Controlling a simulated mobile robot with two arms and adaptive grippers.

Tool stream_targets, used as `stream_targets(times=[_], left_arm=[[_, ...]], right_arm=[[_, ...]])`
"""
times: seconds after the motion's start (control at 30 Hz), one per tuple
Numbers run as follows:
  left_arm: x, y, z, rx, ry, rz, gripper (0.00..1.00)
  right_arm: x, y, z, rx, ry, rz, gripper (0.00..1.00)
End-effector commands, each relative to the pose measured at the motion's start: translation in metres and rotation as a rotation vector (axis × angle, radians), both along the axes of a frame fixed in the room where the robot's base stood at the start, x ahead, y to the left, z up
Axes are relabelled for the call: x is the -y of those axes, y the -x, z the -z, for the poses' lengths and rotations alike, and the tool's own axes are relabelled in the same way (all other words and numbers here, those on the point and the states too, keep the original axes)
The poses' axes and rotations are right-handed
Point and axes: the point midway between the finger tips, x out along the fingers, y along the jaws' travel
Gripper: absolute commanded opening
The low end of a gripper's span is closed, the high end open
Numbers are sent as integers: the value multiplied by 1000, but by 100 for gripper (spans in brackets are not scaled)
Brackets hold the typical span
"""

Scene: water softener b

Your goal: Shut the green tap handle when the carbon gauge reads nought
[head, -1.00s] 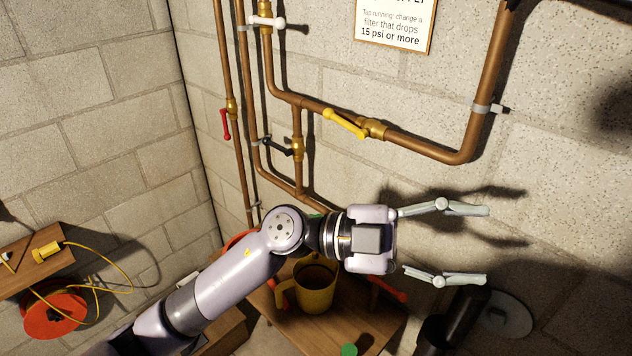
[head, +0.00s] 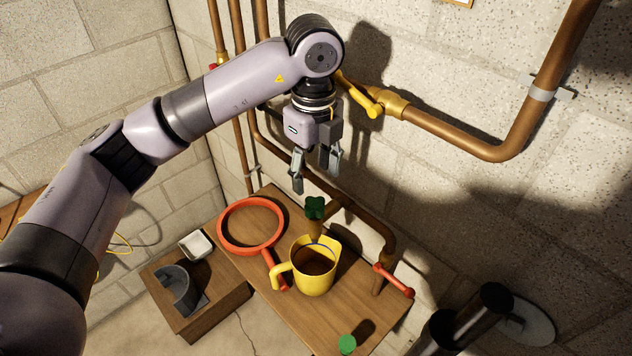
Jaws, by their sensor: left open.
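The green tap handle (head: 315,207) sits on a brass tap on the copper pipe, behind the yellow jug (head: 314,266). The tap's spout is partly hidden by the jug, which has brown inside. My left gripper (head: 314,181) points down with its fingers apart and empty. In the picture its fingertips are just above the green handle; I cannot tell the gap in depth. No carbon gauge shows in this view. My right gripper is not in view.
A red lever (head: 393,281) sticks out at the right. A yellow lever (head: 360,97) is on the pipe above. A lower shelf holds a white dish (head: 195,245) and a grey holder (head: 180,290).

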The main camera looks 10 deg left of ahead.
Motion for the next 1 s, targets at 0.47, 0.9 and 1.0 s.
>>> stream_targets(times=[0.47, 0.9, 1.0], left_arm=[[0, 1, 75, -2, 2, 4, 53], [1, 0, 80, -1, 4, 5, 29], [1, 1, 80, -1, 4, 5, 23]], right_arm=[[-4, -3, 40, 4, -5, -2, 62], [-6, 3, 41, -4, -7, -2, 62], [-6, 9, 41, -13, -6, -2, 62]])
